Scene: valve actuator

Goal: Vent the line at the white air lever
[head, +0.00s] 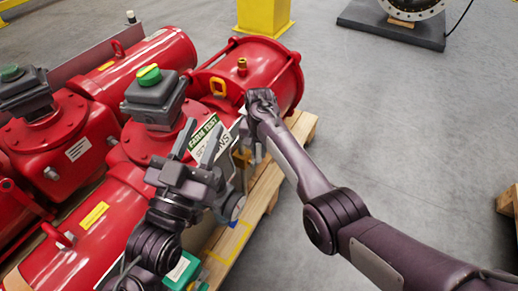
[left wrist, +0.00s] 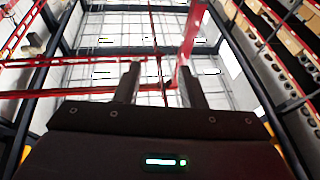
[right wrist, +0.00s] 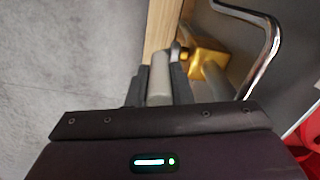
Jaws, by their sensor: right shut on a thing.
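The white air lever (right wrist: 159,78) shows in the right wrist view as a pale grey-white bar beside a brass fitting (right wrist: 208,58). My right gripper (right wrist: 158,82) is shut on this lever, one dark finger on each side. In the head view my right gripper (head: 248,150) hangs down at the near end of the red actuator (head: 262,68), and it mostly hides the lever there. My left gripper (head: 198,140) points up in front of the sign, fingers apart and empty. The left wrist view shows only the hall's ceiling and walls between its fingers (left wrist: 160,85).
A bent chrome pipe (right wrist: 270,40) runs close to the right of the brass fitting. Red actuators with grey boxes (head: 155,98) fill the left. A wooden pallet (head: 262,190) lies below. Grey floor (head: 400,130) is open to the right.

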